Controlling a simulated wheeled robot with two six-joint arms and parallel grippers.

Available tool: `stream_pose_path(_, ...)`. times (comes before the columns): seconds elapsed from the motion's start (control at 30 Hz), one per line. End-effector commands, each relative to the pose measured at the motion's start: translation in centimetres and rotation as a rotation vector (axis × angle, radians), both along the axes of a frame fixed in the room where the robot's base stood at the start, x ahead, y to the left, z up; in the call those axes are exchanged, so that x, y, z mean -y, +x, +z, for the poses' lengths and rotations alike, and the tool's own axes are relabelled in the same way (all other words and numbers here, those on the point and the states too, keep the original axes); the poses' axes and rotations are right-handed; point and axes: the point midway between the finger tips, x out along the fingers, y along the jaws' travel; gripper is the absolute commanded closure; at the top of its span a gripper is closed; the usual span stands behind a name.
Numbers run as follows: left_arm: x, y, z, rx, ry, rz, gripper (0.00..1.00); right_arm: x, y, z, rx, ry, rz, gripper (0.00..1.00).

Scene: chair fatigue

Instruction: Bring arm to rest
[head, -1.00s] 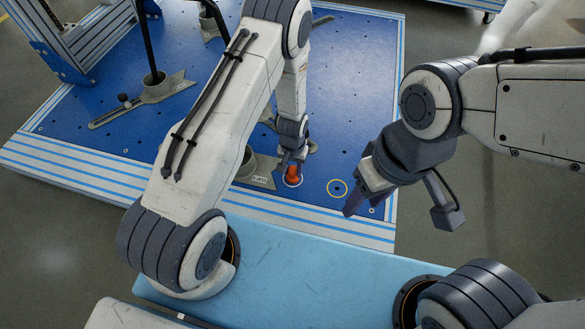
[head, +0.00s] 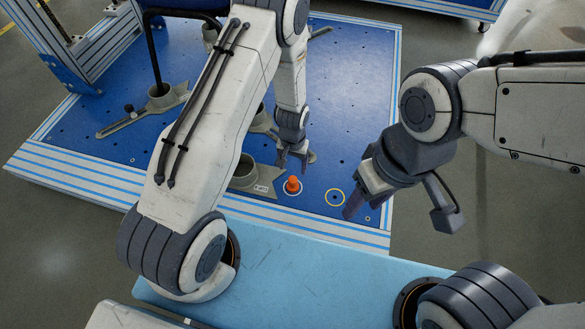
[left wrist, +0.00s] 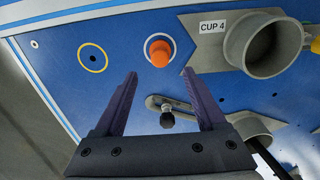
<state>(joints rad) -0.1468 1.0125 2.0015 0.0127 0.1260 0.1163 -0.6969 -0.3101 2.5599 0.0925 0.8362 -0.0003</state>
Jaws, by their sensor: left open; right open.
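My left gripper (head: 293,160) is open and empty in the head view, above the blue platform (head: 340,110). It is a little behind and apart from an orange peg (head: 292,185), which stands in a white ring on the platform. In the left wrist view my left gripper (left wrist: 160,95) shows both fingers spread, with nothing between them, and the orange peg (left wrist: 160,50) beyond the fingertips. My right gripper (head: 362,190) is open and empty at the right, near a yellow ring (head: 335,197). Its fingers are partly hidden by its own wrist.
Grey cup fixtures stand on the platform; one is labelled CUP 4 (left wrist: 265,45). Another grey cup with a clamp arm (head: 160,97) holds a dark chair leg at the left. A metal frame (head: 85,45) rises at the back left. The yellow ring (left wrist: 92,57) is empty.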

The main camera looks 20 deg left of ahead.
Motion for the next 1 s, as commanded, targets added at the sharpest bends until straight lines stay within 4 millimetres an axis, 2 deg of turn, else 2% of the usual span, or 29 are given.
stream_pose_path(0.03,0.0,0.0,0.9,0.000,0.000,0.000,0.27,0.0,0.0,0.6,0.000,0.000,0.000,0.50)
stream_pose_path(0.17,0.0,0.0,1.6,-0.001,0.000,0.000,0.27,0.0,0.0,0.9,0.000,0.000,0.000,0.50)
stream_pose_path(0.77,0.0,0.0,1.8,-0.001,0.000,-0.001,0.27,0.0,0.0,0.9,0.000,0.000,0.000,0.50)
stream_pose_path(0.87,0.7,0.1,3.4,0.006,-0.001,-0.018,0.27,0.0,0.0,1.2,0.000,0.000,0.000,0.50)
stream_pose_path(0.97,2.3,-0.1,7.4,0.014,-0.005,-0.063,0.27,0.0,0.0,1.9,0.000,0.000,0.000,0.50)
stream_pose_path(1.0,3.2,-0.4,9.7,0.019,-0.007,-0.088,0.27,0.0,0.0,2.3,0.000,0.000,0.000,0.50)
